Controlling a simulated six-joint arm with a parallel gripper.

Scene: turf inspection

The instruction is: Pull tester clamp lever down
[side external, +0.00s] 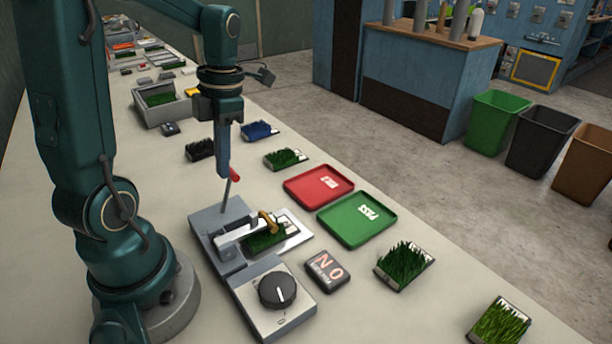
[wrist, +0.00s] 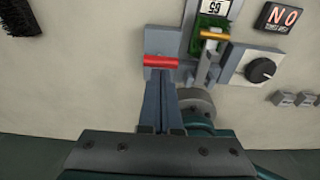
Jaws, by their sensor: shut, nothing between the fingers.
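The grey tester (side external: 215,222) stands on the bench with a black dial at its front end. Its clamp lever (side external: 228,190) is a thin rod standing nearly upright, with a red grip (side external: 234,175) at its top. A green turf sample (side external: 262,241) lies on the tester under a brass-coloured piece. My gripper (side external: 224,174) points down beside the red grip, shut and empty. In the wrist view, the red grip (wrist: 161,61) lies across just beyond my fingertips (wrist: 161,75). I cannot tell whether they touch it.
A red tray (side external: 318,186) and a green tray (side external: 357,220) lie right of the tester. A small display reading NO (side external: 327,271) sits near the dial. Several turf samples and a grey box (side external: 163,106) are along the bench.

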